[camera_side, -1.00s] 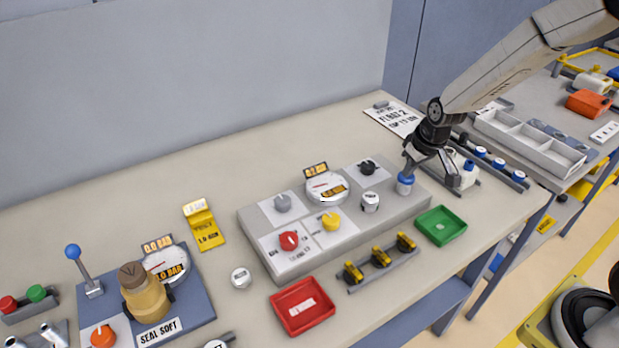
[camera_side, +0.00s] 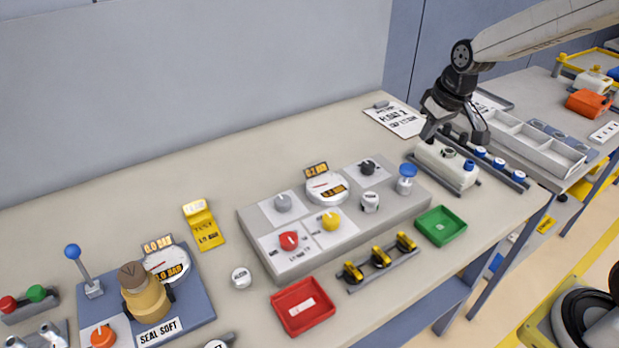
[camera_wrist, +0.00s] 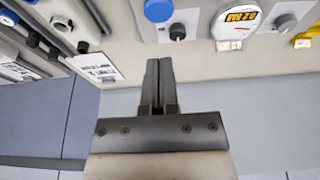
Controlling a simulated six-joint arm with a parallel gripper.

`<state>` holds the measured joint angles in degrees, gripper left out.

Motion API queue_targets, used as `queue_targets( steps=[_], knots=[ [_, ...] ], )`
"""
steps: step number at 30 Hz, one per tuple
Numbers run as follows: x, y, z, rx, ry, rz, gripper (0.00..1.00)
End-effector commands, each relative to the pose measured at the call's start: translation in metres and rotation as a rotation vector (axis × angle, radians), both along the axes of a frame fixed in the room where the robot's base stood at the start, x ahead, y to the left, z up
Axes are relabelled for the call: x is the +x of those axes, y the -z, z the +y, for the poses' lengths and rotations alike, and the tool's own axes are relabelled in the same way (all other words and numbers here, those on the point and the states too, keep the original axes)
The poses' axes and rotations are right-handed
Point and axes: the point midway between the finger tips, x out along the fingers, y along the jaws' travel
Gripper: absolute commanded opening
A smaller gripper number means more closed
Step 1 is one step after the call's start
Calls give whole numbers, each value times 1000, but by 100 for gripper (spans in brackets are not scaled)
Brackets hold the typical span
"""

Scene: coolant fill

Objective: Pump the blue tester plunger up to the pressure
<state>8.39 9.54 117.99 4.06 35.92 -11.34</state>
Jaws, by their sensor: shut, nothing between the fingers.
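The blue tester plunger (camera_side: 407,170) stands up out of its pale cylinder (camera_side: 404,186) at the right end of the grey tester block (camera_side: 255,238). Its blue cap also shows at the top of the wrist view (camera_wrist: 158,10). The tester's round gauge (camera_side: 327,188) has a lit orange display (camera_side: 316,169), with small digits that are hard to read for certain. My gripper (camera_side: 431,131) is up and behind the plunger, clear of it. In the wrist view its fingers (camera_wrist: 158,65) are together and empty.
Red (camera_side: 289,240), yellow (camera_side: 331,220) and black (camera_side: 367,167) knobs sit on the block. A white container (camera_side: 446,165) with a blue cap lies just right of the plunger. A green tray (camera_side: 441,226) and a rack of yellow-black connectors (camera_side: 381,257) stand in front.

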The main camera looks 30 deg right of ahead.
Motion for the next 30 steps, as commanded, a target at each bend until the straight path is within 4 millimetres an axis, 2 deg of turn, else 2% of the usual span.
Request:
queue_targets(
  steps=[3, 9, 30],
  knots=[
    [-3, -13, 0, -1, 0, -3, 0],
    [-6, -22, 0, -1, 1, -1, 0],
    [-7, -23, 0, 0, 1, 0, 0]
  ],
)
